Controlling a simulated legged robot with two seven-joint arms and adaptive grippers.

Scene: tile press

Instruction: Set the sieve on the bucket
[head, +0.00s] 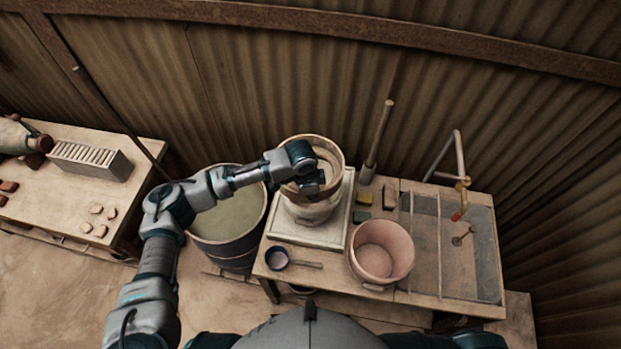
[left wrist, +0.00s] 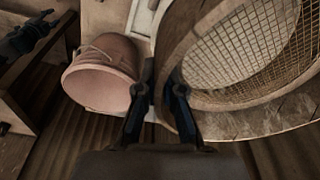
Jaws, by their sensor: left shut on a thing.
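The sieve (head: 333,150), a round wooden hoop with wire mesh, shows at the centre of the head view. My left gripper (head: 313,186) is shut on its near rim. In the left wrist view the fingers (left wrist: 160,100) are at the rim, with the mesh (left wrist: 235,52) to the right. A pale round vessel (head: 312,214) shows below the sieve, partly hidden by it; I cannot tell whether they touch. A pink bucket (head: 382,249) stands open and empty to the right, also in the left wrist view (left wrist: 100,78). A dark gripper, apparently my right (left wrist: 30,35), shows there at upper left.
The pale vessel is on a white square board (head: 335,232) on the bench. A dark scoop (head: 278,259) lies at the front left. A large barrel (head: 232,217) stands left of the bench.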

